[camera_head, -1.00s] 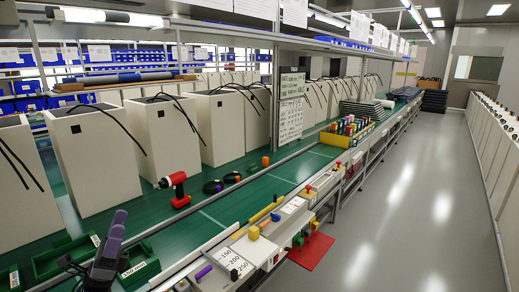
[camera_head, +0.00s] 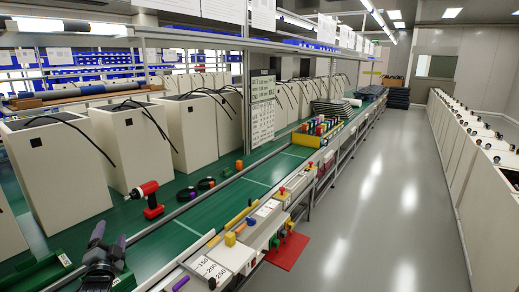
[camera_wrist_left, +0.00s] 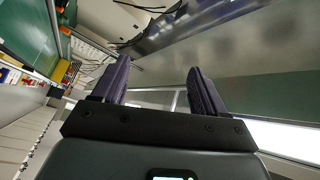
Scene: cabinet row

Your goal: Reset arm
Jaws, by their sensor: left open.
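My left gripper (camera_head: 109,246) is at the lower left of the head view, above the near end of the green bench. Its two dark purple fingers stand apart with nothing between them. In the left wrist view the open fingers (camera_wrist_left: 155,85) point away from the camera over empty space. My right gripper is not in view.
A red and black power drill (camera_head: 147,196) stands on the green bench (camera_head: 213,216), beyond my left gripper. Green bins (camera_head: 47,272) lie close beside the gripper. White cabinets (camera_head: 123,152) line the back. A grey floor aisle (camera_head: 375,215) is clear at right.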

